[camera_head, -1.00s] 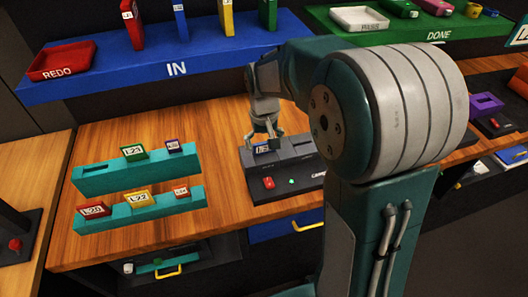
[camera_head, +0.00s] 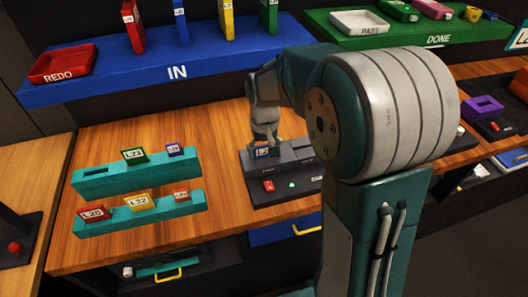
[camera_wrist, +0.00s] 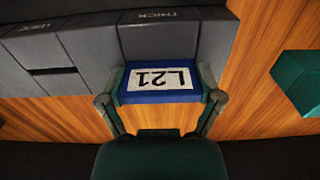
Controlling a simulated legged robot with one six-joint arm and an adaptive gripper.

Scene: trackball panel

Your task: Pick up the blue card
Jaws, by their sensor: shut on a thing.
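The blue card (camera_wrist: 160,97) has a white label reading L21, upside down in the wrist view. It sits between the two fingers of my gripper (camera_wrist: 160,100), which is shut on it. In the head view the card (camera_head: 262,152) shows small under my gripper (camera_head: 264,140), at the left part of the dark grey device (camera_head: 290,170) on the wooden bench. The card lies against the device's edge in the wrist view; I cannot tell whether it is still seated in it.
Two teal racks (camera_head: 100,178) with several colored cards stand to the left. A blue IN shelf (camera_head: 120,78) with a red REDO tray (camera_head: 62,64) is behind, and a green DONE shelf (camera_head: 450,30) with a white PASS tray (camera_head: 360,22) is at the back right. Bare wood lies left of the device.

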